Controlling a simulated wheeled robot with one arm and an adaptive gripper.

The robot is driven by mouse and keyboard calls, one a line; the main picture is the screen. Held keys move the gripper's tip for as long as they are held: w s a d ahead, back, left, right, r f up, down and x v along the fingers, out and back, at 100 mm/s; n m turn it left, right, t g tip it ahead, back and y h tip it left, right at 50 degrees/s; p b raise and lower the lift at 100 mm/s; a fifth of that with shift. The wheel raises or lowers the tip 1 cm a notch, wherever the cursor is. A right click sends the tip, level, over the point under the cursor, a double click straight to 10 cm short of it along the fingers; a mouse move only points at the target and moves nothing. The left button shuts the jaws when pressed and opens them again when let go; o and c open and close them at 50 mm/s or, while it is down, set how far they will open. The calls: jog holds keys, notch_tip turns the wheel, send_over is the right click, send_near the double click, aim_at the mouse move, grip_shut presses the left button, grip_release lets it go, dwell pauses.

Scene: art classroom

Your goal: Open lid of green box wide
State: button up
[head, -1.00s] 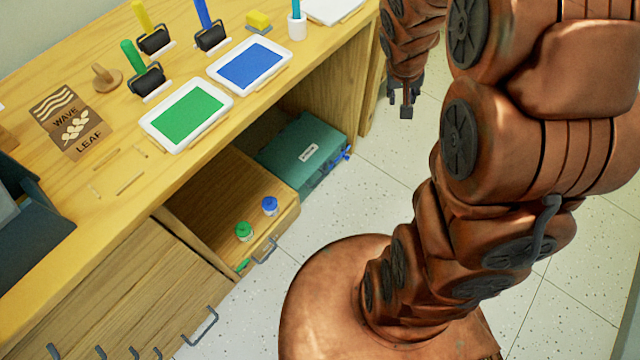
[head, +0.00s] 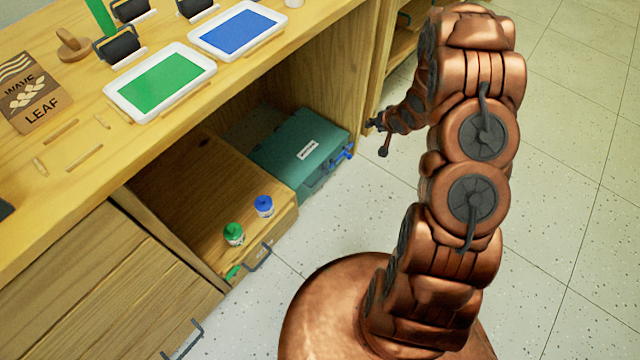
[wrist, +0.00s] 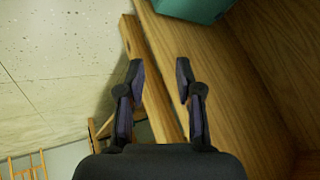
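The green box (head: 296,150) is teal-green with a white label on its shut lid. It sits low in the open bay under the bench, beside a wooden drawer box, with blue latches (head: 343,153) at its front right. In the wrist view only a corner of the green box (wrist: 192,8) shows at the top. My gripper (head: 379,137) is to the right of the box and apart from it, in front of the bay. In the wrist view my gripper (wrist: 160,80) has its two fingers spread, with nothing between them.
The wooden drawer (head: 195,190) left of the box carries a green jar (head: 234,233) and a blue jar (head: 264,206). The bench top (head: 60,190) overhangs the bay. A bench upright (head: 368,85) stands behind my gripper. Floor (head: 560,170) to the right is clear.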

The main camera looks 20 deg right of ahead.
jog(key=a+f+m+t+y+b, duration=0.1)
jog(key=a+f+y+b, duration=0.15)
jog(key=f, duration=0.55)
jog(key=a+f+m+t+y+b, duration=0.1)
jog(key=a+f+b, duration=0.2)
jog(key=f, duration=0.5)
jog(key=m+t+y+b, duration=0.3)
jog(key=m+y+b, duration=0.15)
jog(key=b, duration=0.25)
send_near(320, 178)
jog(key=w+a+f, duration=0.1)
jog(key=w, duration=0.1)
jog(key=shift+n, duration=0.35)
jog(key=shift+b+x, duration=0.85)
jog(key=shift+x, duration=3.1)
jog(key=shift+a, duration=0.15)
jog(key=shift+c, duration=0.3)
grip_shut()
